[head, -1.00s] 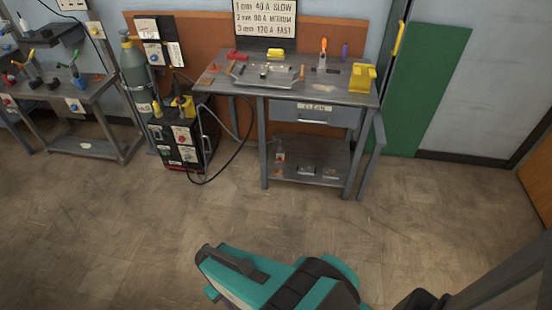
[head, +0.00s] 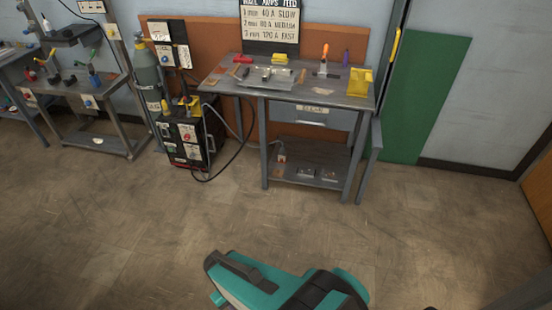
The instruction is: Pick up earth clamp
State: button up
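I cannot single out the earth clamp with certainty. A small pale and orange item (head: 282,155) with a thin cable at it sits on the lower shelf of the workbench; its shape is too small to make out. A small red item (head: 243,59) lies at the back left of the bench top. Yellow parts (head: 190,102) sit on top of the dark welding machine (head: 187,142), which stands left of the bench. My gripper is not in view; only part of my teal and dark arm shows at the bottom, well apart from the bench.
The workbench (head: 330,97) carries a metal tray (head: 268,77), a yellow holder (head: 360,81) and hand tools. A gas cylinder (head: 147,75) stands behind the welding machine, with a cable looping onto the floor. Another bench (head: 97,147) is at left. The floor (head: 200,225) in front is clear.

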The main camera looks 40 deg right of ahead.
aim_at(282, 154)
jog(key=z, duration=0.15)
jog(key=i, duration=0.95)
jog(key=u, duration=0.1)
